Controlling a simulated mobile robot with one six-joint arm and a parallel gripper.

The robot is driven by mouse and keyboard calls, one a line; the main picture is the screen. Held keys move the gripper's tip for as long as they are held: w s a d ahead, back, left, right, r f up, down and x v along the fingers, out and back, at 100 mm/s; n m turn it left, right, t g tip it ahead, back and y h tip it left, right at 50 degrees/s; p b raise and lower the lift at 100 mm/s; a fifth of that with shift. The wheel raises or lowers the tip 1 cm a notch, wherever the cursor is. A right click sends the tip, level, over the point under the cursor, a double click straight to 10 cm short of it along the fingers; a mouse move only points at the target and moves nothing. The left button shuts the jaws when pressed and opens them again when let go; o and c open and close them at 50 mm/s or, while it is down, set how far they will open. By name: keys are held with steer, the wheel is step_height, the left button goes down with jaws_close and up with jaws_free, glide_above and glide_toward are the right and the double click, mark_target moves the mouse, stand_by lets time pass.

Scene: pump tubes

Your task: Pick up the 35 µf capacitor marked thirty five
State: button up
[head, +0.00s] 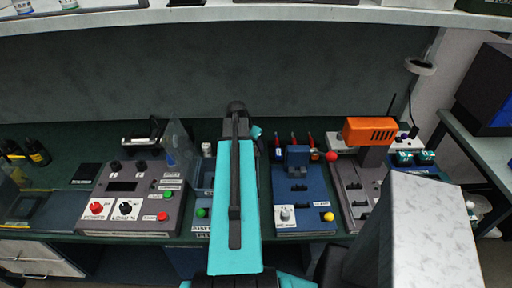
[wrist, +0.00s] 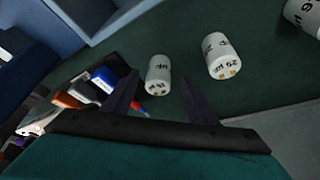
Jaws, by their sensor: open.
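My gripper (wrist: 160,76) is open in the wrist view, its two dark fingers apart with nothing held. A white capacitor (wrist: 158,75) stands between and just beyond the fingertips; its print is too blurred to read surely. A second white capacitor (wrist: 221,56) is right of the fingers, with print that looks like 25 or 35 µF. A third (wrist: 303,16) is cut off at the top right corner. I cannot tell for sure which is marked thirty five. In the head view my arm hides the gripper, and a small white cylinder (head: 207,149) shows left of the arm.
In the wrist view, coloured bottles or tools (wrist: 98,83) lie close left of the fingers. In the head view, a grey control box (head: 133,197) stands left of my arm and a blue device (head: 303,190) right of it. A shelf (head: 300,13) runs above the green bench.

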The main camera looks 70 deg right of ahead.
steer(key=shift+s+d+f, duration=0.1)
steer(key=shift+d+f, duration=0.15)
steer(key=shift+f, duration=0.4)
steer(key=shift+c, duration=0.4)
steer(key=c, duration=1.1)
